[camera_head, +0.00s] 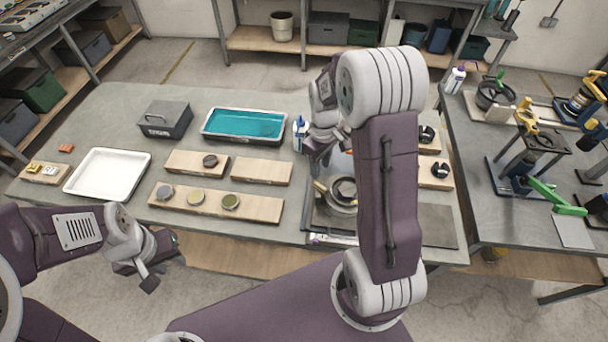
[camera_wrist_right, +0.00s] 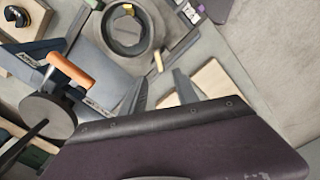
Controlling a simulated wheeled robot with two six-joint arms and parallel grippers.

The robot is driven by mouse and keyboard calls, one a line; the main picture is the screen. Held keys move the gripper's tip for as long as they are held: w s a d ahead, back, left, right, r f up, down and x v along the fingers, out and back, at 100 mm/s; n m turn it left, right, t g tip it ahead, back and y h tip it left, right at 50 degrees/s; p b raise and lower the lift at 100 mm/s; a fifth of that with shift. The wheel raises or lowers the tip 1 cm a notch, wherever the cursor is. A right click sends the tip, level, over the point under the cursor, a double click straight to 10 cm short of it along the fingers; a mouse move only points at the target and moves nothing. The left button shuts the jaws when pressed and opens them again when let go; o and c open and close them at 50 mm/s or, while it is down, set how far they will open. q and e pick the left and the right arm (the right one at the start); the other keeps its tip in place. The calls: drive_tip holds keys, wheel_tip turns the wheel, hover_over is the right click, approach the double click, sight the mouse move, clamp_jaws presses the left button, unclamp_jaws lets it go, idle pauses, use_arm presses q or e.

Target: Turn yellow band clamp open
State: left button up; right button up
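A round grey ring fixture (camera_head: 343,192) stands on a dark plate on the main table, beneath my right gripper. A small yellow tip (camera_head: 320,187) sticks out at its left side. I take this for the yellow band clamp's lever. In the right wrist view the ring (camera_wrist_right: 127,28) is at the top, with a yellow tip (camera_wrist_right: 158,61) at its lower right. My right gripper (camera_head: 320,163) is just above and behind the ring. Its two fingers show apart in the right wrist view (camera_wrist_right: 160,90), with nothing between them. My left gripper (camera_head: 138,276) is low at the table's front left, away from the clamp.
Wooden boards with round pieces (camera_head: 262,207), a teal tray (camera_head: 206,132), a white tray (camera_head: 73,187) and a dark box (camera_head: 166,119) occupy the table. A white-blue bottle (camera_head: 299,133) stands behind my right gripper. An orange-handled tool (camera_wrist_right: 70,70) shows in the right wrist view.

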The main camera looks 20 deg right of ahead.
sight(320, 186)
drive_tip(key=f, duration=0.4)
drive_tip(key=f+p, duration=0.1)
drive_tip(key=f, duration=0.3)
drive_tip(key=shift+s+d, duration=0.15)
drive_tip(key=shift+s, duration=0.05)
drive_tip(key=shift+f, duration=0.5)
clamp_jaws()
